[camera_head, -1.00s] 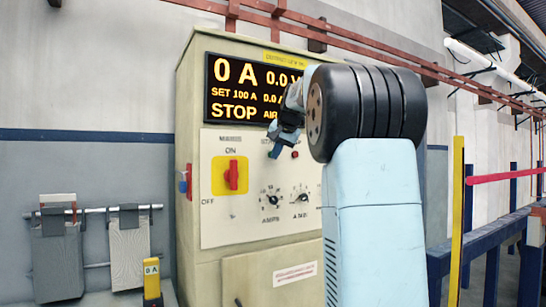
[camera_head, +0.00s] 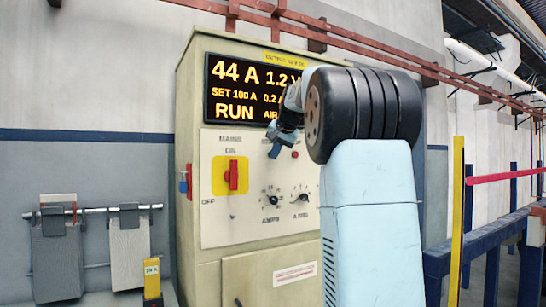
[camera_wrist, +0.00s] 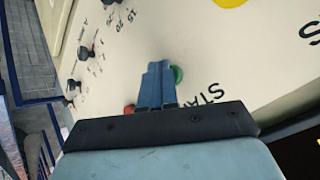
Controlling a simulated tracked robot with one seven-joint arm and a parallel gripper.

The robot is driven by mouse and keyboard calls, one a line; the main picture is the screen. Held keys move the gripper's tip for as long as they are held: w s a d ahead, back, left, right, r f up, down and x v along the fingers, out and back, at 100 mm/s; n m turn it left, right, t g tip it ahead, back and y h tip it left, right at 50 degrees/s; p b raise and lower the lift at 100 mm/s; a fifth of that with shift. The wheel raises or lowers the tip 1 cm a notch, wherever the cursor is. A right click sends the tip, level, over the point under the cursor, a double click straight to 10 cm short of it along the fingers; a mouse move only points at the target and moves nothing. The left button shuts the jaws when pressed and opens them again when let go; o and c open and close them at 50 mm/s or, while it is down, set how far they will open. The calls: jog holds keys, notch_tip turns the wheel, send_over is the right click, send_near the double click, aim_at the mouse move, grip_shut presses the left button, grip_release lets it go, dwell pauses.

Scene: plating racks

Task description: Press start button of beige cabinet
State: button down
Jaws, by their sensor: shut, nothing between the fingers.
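The beige cabinet (camera_head: 210,263) stands in the middle of the head view. Its display (camera_head: 243,90) reads 44 A, 1.2 V, SET 100 A and RUN. My gripper (camera_head: 275,151) is at the upper part of the control panel (camera_head: 217,218), right of the red mains switch (camera_head: 233,176). In the wrist view my gripper (camera_wrist: 158,68) is shut and empty, its tips beside the green start button (camera_wrist: 178,74), partly covering it. Whether they touch it cannot be told. A red button (camera_wrist: 129,108) is on the other side of the fingers.
Two dials, amps (camera_head: 271,197) and another (camera_head: 300,195), sit lower on the panel. Red pipes (camera_head: 200,6) run along the wall above. Two grey plates (camera_head: 57,262) hang on a rail at left, near a yellow meter (camera_head: 152,280). A yellow post (camera_head: 457,220) and blue railing stand at right.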

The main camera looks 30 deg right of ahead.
jog(key=shift+s, duration=0.9)
jog(key=shift+s+d, duration=0.1)
jog(key=shift+s, duration=2.4)
jog(key=s+a+f+n+g, duration=0.2)
jog(key=s+a+f+n, duration=0.2)
jog(key=s+a+f, duration=1)
jog(key=s+a+f+n, duration=0.2)
jog(key=s+a+f, duration=0.1)
jog(key=s+f, duration=0.4)
jog(key=s+a+f+n+g, duration=0.1)
jog(key=s+a+f+n, duration=0.1)
jog(key=s+f, duration=0.5)
jog(key=s+a, duration=0.1)
jog(key=s, duration=0.3)
jog(key=shift+a+f+y, duration=0.25)
jog(key=shift+a+y, duration=0.05)
jog(key=shift+a, duration=0.05)
